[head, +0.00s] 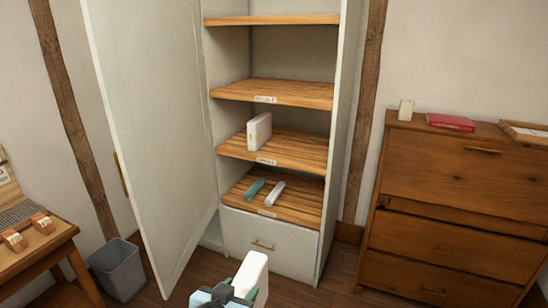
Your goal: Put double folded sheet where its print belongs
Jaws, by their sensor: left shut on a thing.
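My left gripper (226,294) is at the bottom of the head view, shut on a white folded sheet (250,276) that stands up from its jaws. No print is readable on the sheet from here. A tall white cabinet (345,140) stands open ahead, with several wooden shelves. Small labels sit on shelf edges: one on the upper-middle shelf (300,93), one on the shelf below (290,153), one on the lowest shelf (295,208). Their print is too small to read. A white folded item (259,131) stands on the middle shelf. My right gripper is out of view.
The cabinet door (150,120) swings open to the left. A teal roll (255,188) and a white roll (275,193) lie on the lowest shelf. A grey bin (118,270) stands at left; a wooden dresser (450,205) at right. The upper-middle shelf is empty.

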